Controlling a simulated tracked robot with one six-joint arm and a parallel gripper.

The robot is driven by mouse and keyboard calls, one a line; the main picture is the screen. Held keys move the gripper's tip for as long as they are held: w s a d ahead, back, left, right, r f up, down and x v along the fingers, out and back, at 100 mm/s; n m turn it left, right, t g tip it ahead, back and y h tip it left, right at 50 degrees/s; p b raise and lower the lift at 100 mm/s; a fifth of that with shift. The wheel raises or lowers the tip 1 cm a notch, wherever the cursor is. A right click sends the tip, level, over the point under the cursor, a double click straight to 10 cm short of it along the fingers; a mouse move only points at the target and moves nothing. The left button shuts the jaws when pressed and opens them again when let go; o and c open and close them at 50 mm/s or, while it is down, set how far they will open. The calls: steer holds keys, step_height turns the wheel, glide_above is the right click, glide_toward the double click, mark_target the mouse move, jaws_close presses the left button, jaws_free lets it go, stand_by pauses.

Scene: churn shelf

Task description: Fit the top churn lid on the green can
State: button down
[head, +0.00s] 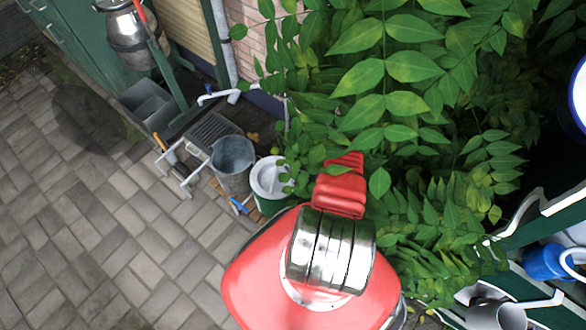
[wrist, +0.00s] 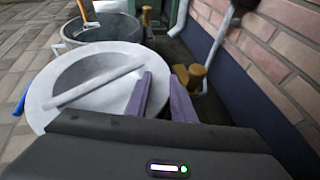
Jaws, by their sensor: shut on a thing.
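A pale grey-white round lid (head: 268,178) with a sunken middle and a bar handle is over the green can (head: 272,208) in the head view. The lid fills much of the wrist view (wrist: 75,85). My gripper (wrist: 160,98) is shut on the lid's rim at its right side, one purple finger inside the dish and one outside. The head view does not show the gripper; my red arm and leaves are in front. The can is hidden under the lid in the wrist view. I cannot tell whether the lid is seated.
A grey metal bucket (head: 232,165) stands beside the can, and also shows in the wrist view (wrist: 118,28). A brick wall (wrist: 285,50) is close on the right. Leafy plants (head: 400,110) crowd the right. A steel churn (head: 128,38) stands upper left. Open paving (head: 110,225) lies left.

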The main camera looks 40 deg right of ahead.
steer(key=shift+r, duration=0.1)
steer(key=c, duration=1.6)
jaws_free()
steer(key=shift+o, duration=0.8)
steer(key=shift+d, duration=0.2)
steer(key=shift+v, duration=0.85)
steer(key=v, duration=1.2)
steer(key=shift+a, duration=0.3)
